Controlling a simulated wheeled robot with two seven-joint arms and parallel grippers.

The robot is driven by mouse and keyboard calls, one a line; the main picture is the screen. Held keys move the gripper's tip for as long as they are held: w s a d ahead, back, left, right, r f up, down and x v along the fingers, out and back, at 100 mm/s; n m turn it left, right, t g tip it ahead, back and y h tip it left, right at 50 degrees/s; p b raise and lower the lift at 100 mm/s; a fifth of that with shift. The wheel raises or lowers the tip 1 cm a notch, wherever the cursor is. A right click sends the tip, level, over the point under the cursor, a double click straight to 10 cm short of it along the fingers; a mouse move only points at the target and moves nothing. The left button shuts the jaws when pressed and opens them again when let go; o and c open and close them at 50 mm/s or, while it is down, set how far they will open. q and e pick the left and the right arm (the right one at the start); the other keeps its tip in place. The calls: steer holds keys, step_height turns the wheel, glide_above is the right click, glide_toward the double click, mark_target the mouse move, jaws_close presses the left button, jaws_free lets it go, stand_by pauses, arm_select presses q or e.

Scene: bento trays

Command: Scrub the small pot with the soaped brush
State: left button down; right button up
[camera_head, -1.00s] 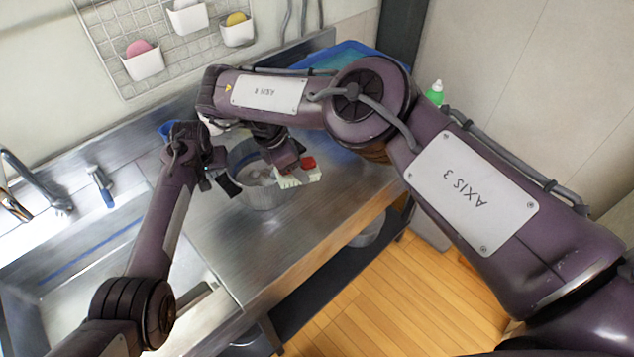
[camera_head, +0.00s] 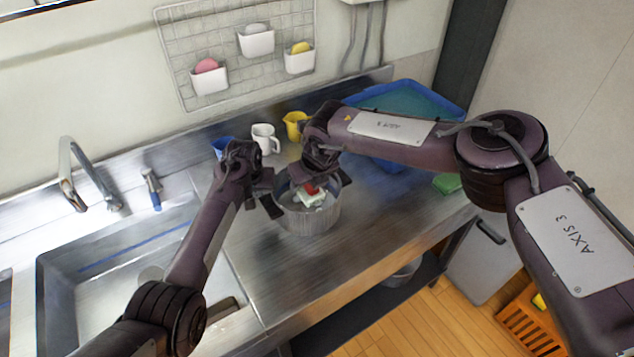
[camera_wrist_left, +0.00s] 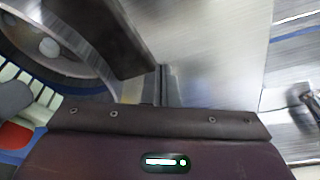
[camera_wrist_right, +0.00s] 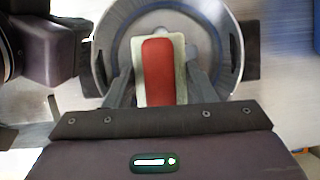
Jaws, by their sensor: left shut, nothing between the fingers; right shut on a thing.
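The small steel pot (camera_head: 303,222) stands on the counter, its open top up; it also shows in the right wrist view (camera_wrist_right: 108,25). The brush (camera_head: 312,197), with a red back and pale bristle block, is at the pot's opening; it also shows in the right wrist view (camera_wrist_right: 158,72). My right gripper (camera_wrist_right: 160,92) is shut on the brush from above. Whether the bristles touch the pot is hidden. My left gripper (camera_head: 271,206) is shut and empty at the pot's left side. I cannot tell whether it touches the pot.
Behind the pot stand a white mug (camera_head: 265,138), a yellow cup (camera_head: 294,124) and a blue cup (camera_head: 222,146). A blue tray (camera_head: 440,92) is at the back right. The sink (camera_head: 110,262) is at left. Counter in front of the pot is clear.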

steer(key=f+n, duration=0.1)
steer(key=a+f+n+y, duration=0.1)
steer(key=n, duration=0.1)
steer(key=shift+w+a+g, duration=0.1)
steer(key=shift+w+g, duration=0.1)
steer(key=shift+g, duration=0.2)
glide_above(314, 209)
steer(key=s+a, duration=0.2)
steer(key=a, duration=0.1)
steer(key=shift+n, duration=0.3)
steer(key=shift+f, duration=2.95)
steer(key=shift+f, duration=0.1)
steer(key=shift+w+d, duration=0.1)
steer(key=shift+w+d, duration=0.45)
steer(key=shift+d, duration=0.3)
steer(key=shift+w+d, duration=0.4)
steer(key=shift+d, duration=0.35)
steer(key=shift+s+a, duration=0.1)
steer(key=shift+a, duration=0.05)
steer(key=shift+s+a, duration=0.4)
steer(key=shift+a, duration=0.35)
steer(key=shift+s+a, duration=0.4)
steer(key=shift+a, duration=0.3)
steer(key=shift+w+d+f, duration=0.1)
steer(key=shift+w+d, duration=0.35)
steer(key=shift+d, duration=0.35)
steer(key=shift+w+d+f, duration=0.1)
steer(key=shift+w+d, duration=0.3)
steer(key=shift+d, duration=0.35)
